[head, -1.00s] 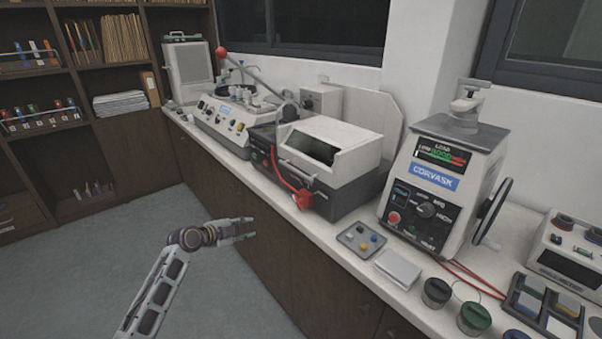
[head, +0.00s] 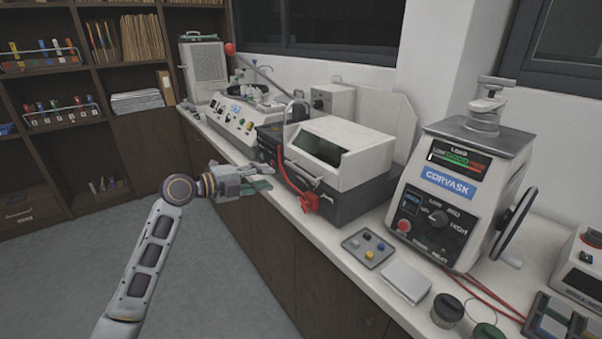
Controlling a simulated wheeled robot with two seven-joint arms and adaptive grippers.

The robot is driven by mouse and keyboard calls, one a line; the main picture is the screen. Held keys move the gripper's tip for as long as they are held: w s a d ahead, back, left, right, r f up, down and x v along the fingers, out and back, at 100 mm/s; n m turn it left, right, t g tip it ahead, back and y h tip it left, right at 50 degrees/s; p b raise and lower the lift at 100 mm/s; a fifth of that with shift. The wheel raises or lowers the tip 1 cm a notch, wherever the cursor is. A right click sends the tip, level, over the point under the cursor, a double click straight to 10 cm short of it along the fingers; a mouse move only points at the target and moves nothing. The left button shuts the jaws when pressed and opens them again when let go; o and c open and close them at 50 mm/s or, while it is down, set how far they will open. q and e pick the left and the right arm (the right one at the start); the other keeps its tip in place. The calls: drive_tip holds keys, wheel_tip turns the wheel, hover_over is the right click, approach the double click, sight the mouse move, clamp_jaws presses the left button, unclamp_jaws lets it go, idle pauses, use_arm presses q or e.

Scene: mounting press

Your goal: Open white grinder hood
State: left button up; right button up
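The white grinder hood (head: 352,133) sits down on its dark grey base (head: 360,190) on the counter, right of the picture's middle. It has a dark window in its sloped face and a light handle bar (head: 303,176) along its lower front edge. My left gripper (head: 266,177) is in front of the counter, left of the hood and handle. It looks open, with a gap between its fingers and nothing held. It appears apart from the handle. My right gripper is out of view.
A red hose (head: 292,178) with a red fitting (head: 311,203) hangs at the grinder's front left. A white polishing machine (head: 242,122) stands left of it. The Corvask press (head: 455,195) and a small tray of buttons (head: 367,247) stand to the right. The floor before the counter is clear.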

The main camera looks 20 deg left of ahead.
sight(299, 172)
use_arm(q)
drive_tip(key=shift+w+d, duration=0.15)
drive_tip(key=p+x, duration=0.1)
drive_tip(key=x, duration=1)
drive_tip(key=shift+w+f, duration=0.1)
drive_tip(key=shift+x, duration=0.9)
drive_tip(key=shift+w+d+f, duration=0.1)
drive_tip(key=shift+w, duration=0.05)
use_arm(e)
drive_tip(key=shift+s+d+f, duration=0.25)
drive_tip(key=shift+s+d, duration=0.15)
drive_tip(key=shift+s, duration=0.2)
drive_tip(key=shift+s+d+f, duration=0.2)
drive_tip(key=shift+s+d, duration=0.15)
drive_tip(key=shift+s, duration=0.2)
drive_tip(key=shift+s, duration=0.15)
use_arm(q)
drive_tip(key=c, duration=0.7)
clamp_jaws()
